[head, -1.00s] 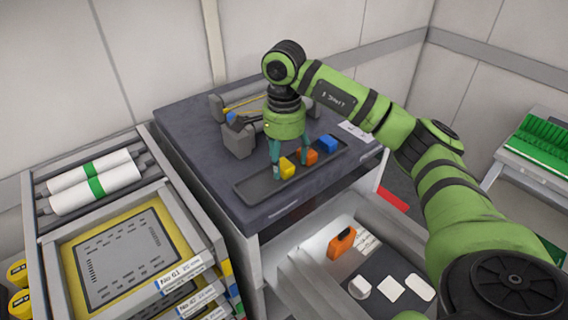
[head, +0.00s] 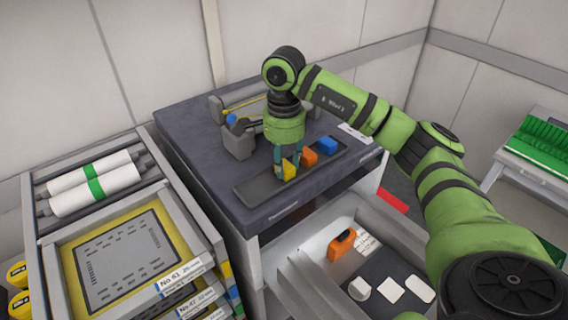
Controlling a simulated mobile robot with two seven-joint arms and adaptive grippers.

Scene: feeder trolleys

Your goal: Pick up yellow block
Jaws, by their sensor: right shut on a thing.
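The yellow block (head: 288,170) is at the middle of a shallow dark tray (head: 255,189) on the dark-topped cabinet, in the head view. My right gripper (head: 286,171) points straight down over the tray and is shut on the yellow block, with its teal fingers on either side. I cannot tell whether the block touches the tray floor. An orange block (head: 310,157) and a blue block (head: 327,145) lie in the same tray, to the right of the fingers. My left gripper is not in view.
A grey clamp-like fixture (head: 238,142) stands behind the tray. An open drawer (head: 292,272) below holds an orange item (head: 341,244) and white pieces. A feeder trolley (head: 190,225) with white rolls (head: 92,185) stands left. Green items sit on a stand (head: 512,165) at right.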

